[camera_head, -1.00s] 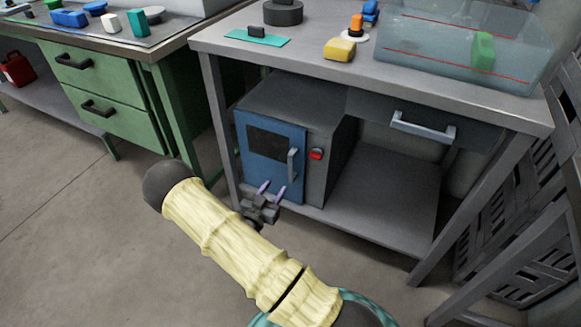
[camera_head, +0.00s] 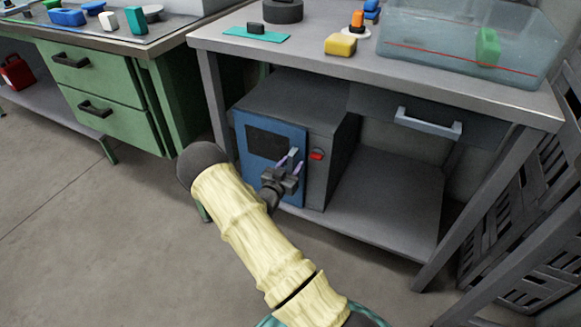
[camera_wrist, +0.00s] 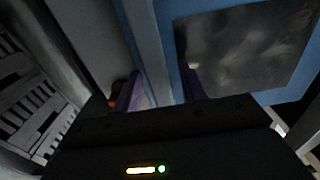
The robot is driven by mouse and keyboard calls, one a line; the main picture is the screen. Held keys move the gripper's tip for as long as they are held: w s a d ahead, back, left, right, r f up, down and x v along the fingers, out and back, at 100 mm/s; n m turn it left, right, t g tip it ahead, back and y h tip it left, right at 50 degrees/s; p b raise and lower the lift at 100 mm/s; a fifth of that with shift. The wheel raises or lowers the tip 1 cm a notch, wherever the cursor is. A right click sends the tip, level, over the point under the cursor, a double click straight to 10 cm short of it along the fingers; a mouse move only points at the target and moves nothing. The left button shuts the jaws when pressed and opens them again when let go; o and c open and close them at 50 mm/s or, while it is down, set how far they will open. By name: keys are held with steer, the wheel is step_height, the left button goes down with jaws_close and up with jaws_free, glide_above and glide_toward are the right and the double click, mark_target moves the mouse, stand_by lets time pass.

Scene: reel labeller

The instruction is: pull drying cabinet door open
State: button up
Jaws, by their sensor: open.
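The drying cabinet (camera_head: 315,112) is a grey box on the lower shelf of the grey bench. Its blue door (camera_head: 257,170) with a dark window (camera_head: 266,145) looks closed. The door's upright grey handle (camera_head: 293,154) is on the right side of the door. My gripper (camera_head: 290,162) is open at the handle, its purple fingers overlapping it in the head view. In the wrist view the handle (camera_wrist: 150,45) runs down between the two fingers (camera_wrist: 163,88). I cannot tell whether the fingers touch it.
A red button (camera_head: 317,155) is on the cabinet front, right of the door. A drawer with a light handle (camera_head: 428,123) hangs under the bench top (camera_head: 300,46). Free shelf (camera_head: 385,205) lies right of the cabinet. A green drawer unit (camera_head: 112,95) stands left; floor in front is clear.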

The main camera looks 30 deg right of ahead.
steer(key=shift+c, duration=0.2)
jaws_close()
steer(key=shift+s+a, duration=0.1)
steer(key=shift+a, duration=0.1)
